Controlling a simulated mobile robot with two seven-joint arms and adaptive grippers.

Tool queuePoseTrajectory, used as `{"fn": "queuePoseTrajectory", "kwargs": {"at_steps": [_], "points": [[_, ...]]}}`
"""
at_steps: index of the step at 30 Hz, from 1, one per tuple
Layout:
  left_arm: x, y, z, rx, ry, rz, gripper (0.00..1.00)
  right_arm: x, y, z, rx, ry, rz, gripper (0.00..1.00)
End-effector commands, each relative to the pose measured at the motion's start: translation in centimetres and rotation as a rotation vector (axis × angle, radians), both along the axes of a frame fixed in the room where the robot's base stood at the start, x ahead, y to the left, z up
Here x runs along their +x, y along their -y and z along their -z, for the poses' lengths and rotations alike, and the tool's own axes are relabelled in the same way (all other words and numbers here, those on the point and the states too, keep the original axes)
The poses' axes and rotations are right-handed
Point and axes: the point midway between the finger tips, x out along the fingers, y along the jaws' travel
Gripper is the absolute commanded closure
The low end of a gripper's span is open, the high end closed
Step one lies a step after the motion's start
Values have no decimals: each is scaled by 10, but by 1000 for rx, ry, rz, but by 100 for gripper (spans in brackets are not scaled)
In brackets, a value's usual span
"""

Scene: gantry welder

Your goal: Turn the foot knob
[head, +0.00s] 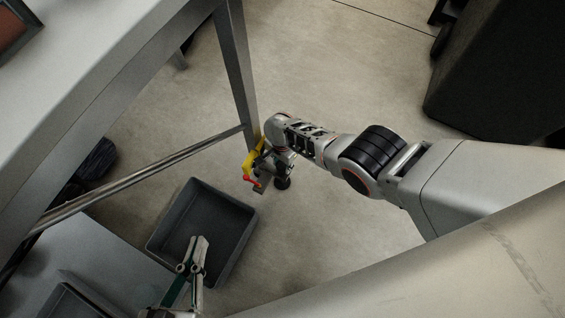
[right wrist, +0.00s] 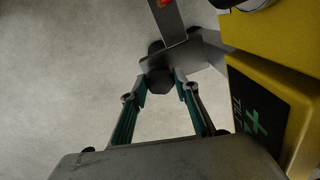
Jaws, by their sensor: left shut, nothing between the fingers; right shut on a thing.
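The dark foot knob (right wrist: 158,82) sits below a grey metal plate (right wrist: 185,58) in the right wrist view. My right gripper (right wrist: 160,84) has its two green-sided fingers on either side of the knob and is shut on it. In the head view the right arm reaches in to the bottom of the table leg (head: 238,80). Its fingers there (head: 280,170) are mostly hidden by the wrist. My left gripper (head: 198,242) is shut and empty, above the dark grey bin and apart from the leg.
A yellow part (head: 254,156) with a red tip (head: 252,182) is beside the leg's foot; a yellow body (right wrist: 275,90) fills the right of the wrist view. A grey bin (head: 165,232) stands below left. A crossbar (head: 140,175) runs to the leg.

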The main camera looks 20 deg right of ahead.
Motion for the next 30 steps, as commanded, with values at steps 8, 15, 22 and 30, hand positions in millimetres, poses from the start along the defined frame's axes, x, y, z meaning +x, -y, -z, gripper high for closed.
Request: {"fn": "queuePoseTrajectory", "kwargs": {"at_steps": [8,15,22,30], "points": [[-1,0,1,-1,-4,0,100,-1,-1,1,2,-1,-261,92],[-1,1,1,-3,-4,0,100,-1,-1,1,1,-1,-488,92],[-2,2,1,-6,-6,1,100,-1,-1,1,2,0,-707,92],[-2,2,1,-8,-7,1,100,-1,-1,1,2,0,-964,92]]}}
